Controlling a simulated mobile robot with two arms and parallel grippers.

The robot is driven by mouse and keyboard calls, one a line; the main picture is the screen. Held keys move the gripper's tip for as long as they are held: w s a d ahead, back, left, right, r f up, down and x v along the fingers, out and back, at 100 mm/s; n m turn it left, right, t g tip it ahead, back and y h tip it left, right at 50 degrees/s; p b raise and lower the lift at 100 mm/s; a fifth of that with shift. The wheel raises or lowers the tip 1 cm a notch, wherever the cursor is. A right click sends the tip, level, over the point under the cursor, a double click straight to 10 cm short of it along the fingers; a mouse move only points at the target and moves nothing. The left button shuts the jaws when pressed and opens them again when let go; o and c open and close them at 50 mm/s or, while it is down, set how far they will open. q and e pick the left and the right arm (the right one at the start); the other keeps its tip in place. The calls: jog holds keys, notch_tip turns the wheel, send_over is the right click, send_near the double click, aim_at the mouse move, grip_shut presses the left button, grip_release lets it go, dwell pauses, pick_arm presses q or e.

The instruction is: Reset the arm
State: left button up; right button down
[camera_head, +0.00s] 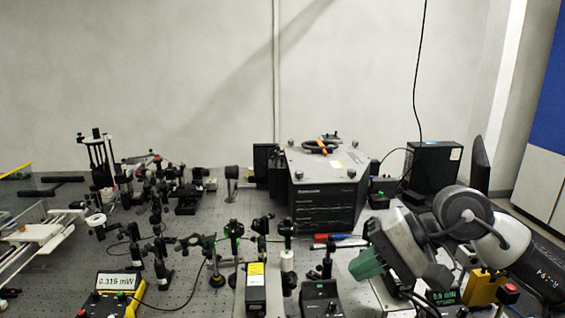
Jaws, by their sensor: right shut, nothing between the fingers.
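My right arm comes in from the right edge, grey and white with a dark forearm. Its right gripper (367,264) is at the right front, over the bench, with a green tip pointing left. It is shut and I see nothing held in it. The finger shape is small and partly merged with the wrist housing. My left gripper is not in view.
A perforated optical bench (200,285) fills the lower view, crowded with several posts and mounts. A large grey spectrometer box (325,200) stands at centre right, a black box (434,167) behind right. A power meter (117,282) reads 0.316 mW at front left.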

jog(key=s+a+r+m+y, duration=0.2)
jog(key=s+a+m+y, duration=0.1)
jog(key=a+m+y, duration=0.55)
jog(key=w+d+f+m+t+h, duration=0.25)
jog(key=d+m+t+h, duration=0.2)
jog(key=m+t, duration=0.9)
jog(key=w+d+f+m+t+h, duration=0.1)
jog(key=d+f+m+t+h, duration=0.4)
jog(key=m, duration=1.6)
jog(key=s+d+f+m+g+h, duration=0.2)
jog(key=d+f+m+g+h, duration=0.15)
jog(key=f+m+h, duration=0.65)
jog(key=s+d+f+m+g+y, duration=0.1)
jog(key=s+d+f+m+g, duration=0.1)
jog(key=s+f+m+g, duration=0.55)
jog(key=s+d+f+m+g, duration=0.2)
jog(key=s+f+m+g, duration=0.3)
jog(key=s+f, duration=0.6)
notch_tip(320, 180, down, 22)
jog(key=s+g, duration=0.2)
jog(key=s, duration=0.1)
jog(key=s+d+f, duration=0.2)
jog(key=s+f, duration=1.4)
jog(key=f, duration=0.2)
jog(key=shift+s+d+g, duration=0.2)
jog(key=shift+s+g, duration=0.1)
jog(key=shift+g, duration=0.05)
